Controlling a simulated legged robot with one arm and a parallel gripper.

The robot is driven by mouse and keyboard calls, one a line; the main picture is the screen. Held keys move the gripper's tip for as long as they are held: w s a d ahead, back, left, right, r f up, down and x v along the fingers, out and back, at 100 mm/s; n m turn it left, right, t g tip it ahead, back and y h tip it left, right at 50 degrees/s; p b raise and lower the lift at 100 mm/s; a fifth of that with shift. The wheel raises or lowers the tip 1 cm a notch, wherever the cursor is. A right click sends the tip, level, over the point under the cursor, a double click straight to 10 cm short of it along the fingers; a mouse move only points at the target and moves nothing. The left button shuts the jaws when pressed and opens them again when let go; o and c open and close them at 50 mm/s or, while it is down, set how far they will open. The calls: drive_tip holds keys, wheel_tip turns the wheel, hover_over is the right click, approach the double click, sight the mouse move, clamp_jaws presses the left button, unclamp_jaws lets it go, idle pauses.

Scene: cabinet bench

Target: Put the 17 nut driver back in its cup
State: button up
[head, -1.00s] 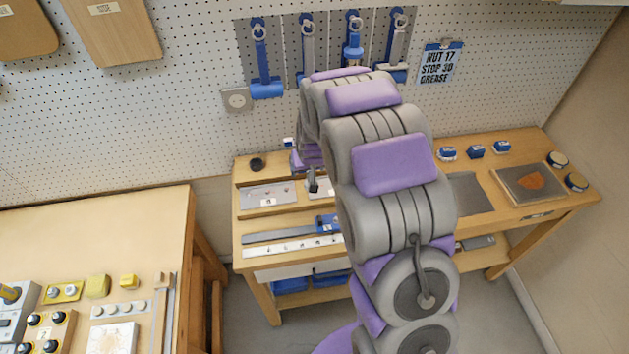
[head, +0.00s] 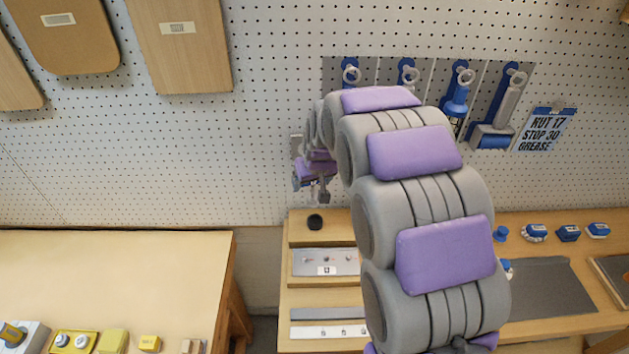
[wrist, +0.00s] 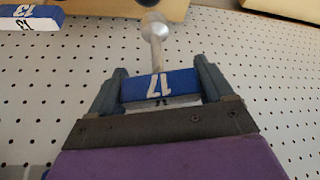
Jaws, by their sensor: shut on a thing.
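My gripper (wrist: 160,92) is shut on the 17 nut driver's blue handle (wrist: 145,86), marked with a white 17 that reads upside down in the wrist view. Its pale metal shaft (wrist: 154,40) extends away from the jaws to a round head at the top of the picture. In the head view my gripper (head: 318,180) is small, in front of the pegboard and above the left end of the back bench. The driver is too small there to make out clearly. I cannot tell which cup belongs to it.
Several small blue pieces, one of them here (head: 568,233), stand along the back bench's rear edge. A blue piece marked 13 (wrist: 30,18) shows in the wrist view. Blue tools hang near a note (head: 546,130). A round black piece (head: 314,222) sits below my gripper.

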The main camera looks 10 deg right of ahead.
sight(316, 196)
drive_tip(key=shift+a+f, duration=0.1)
drive_tip(key=shift+f, duration=0.3)
drive_tip(key=shift+f+b, duration=0.35)
drive_tip(key=shift+f, duration=0.05)
drive_tip(key=f, duration=0.1)
drive_tip(key=d+f, duration=0.1)
drive_tip(key=f+b, duration=0.1)
drive_tip(key=shift+d+f, duration=0.25)
drive_tip(key=shift+a+f, duration=0.2)
drive_tip(key=shift+f, duration=0.4)
drive_tip(key=shift+a+f, duration=0.1)
drive_tip(key=shift+a, duration=0.3)
drive_tip(key=shift+d, duration=0.45)
drive_tip(key=shift+f, duration=0.45)
drive_tip(key=o, duration=1.4)
